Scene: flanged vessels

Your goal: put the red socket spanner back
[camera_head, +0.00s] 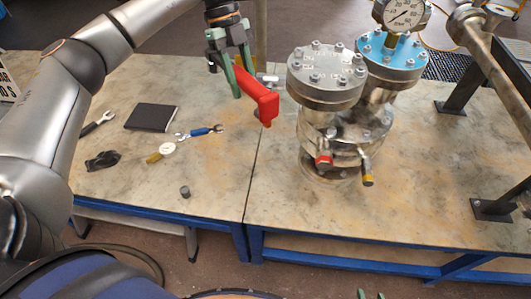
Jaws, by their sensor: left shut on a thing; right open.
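The red socket spanner (258,97) is held in my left gripper (236,88), in the upper middle of the head view. The green fingers are shut on it, and it hangs above the table, just left of the grey bolted flange (326,76). Its lower end points down toward the bench.
A vessel with a blue flange (391,56) and a pressure gauge (403,14) stands behind the grey one. A black notebook (151,117), a blue-handled spanner (205,131), a yellow-handled tool (160,153) and a small dark cylinder (185,191) lie on the left bench. The front right bench is clear.

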